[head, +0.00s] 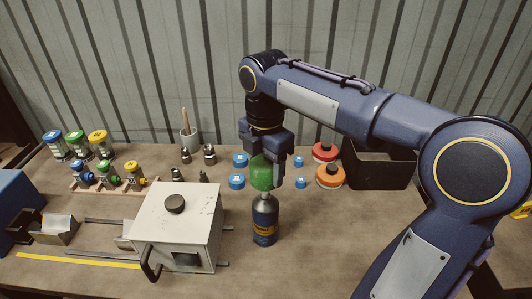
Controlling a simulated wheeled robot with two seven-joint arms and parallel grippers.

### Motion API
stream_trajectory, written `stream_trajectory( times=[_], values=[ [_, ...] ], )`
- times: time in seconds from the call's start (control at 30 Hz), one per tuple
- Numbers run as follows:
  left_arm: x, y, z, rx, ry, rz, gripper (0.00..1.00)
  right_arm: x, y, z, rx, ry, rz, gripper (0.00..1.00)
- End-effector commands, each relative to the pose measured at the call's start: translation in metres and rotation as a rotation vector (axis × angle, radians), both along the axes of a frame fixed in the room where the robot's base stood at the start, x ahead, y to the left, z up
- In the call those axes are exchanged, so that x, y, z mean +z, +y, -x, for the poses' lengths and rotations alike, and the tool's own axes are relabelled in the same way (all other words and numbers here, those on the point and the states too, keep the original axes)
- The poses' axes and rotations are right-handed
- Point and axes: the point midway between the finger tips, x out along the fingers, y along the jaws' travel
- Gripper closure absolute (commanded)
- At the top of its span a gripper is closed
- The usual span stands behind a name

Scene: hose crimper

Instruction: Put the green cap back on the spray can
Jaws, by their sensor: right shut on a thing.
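The green cap (261,174) is held between the fingers of my right gripper (265,172), which is shut on it. The spray can (264,220) is dark blue with an orange label band and stands upright on the bench. The cap is directly above the can's grey top in the picture. From this angle I cannot tell whether cap and can touch. My left gripper is not in view.
The white crimper box (178,225) with a black handle stands left of the can. A black bin (379,168) is at the back right. The bench right of the can is clear.

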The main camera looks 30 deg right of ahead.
Motion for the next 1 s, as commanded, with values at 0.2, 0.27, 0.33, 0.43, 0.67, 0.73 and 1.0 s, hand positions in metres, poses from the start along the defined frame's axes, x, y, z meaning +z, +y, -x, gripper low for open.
stream_trajectory(
  times=[0.2, 0.27, 0.33, 0.43, 0.67, 0.73, 1.0],
  values=[
    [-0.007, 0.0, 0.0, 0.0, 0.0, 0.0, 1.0, -0.007, 0.0, 0.0, 0.0, 0.0, 0.0, 0.62],
    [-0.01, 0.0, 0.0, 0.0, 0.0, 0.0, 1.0, -0.01, 0.0, 0.0, 0.0, 0.0, 0.0, 0.62],
    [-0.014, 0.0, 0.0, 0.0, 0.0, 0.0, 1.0, -0.013, 0.0, 0.0, 0.0, 0.0, 0.0, 0.62],
    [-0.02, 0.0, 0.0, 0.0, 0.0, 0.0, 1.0, -0.019, 0.0, 0.0, 0.0, 0.0, 0.0, 0.62],
    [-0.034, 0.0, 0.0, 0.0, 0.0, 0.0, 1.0, -0.032, 0.0, 0.0, 0.0, 0.0, 0.0, 0.62],
    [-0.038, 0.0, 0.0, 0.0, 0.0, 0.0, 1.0, -0.036, 0.0, 0.0, 0.0, 0.0, 0.0, 0.62],
    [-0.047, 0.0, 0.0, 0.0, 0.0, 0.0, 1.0, -0.05, 0.0, 0.0, 0.0, 0.001, 0.0, 0.62]
  ],
)
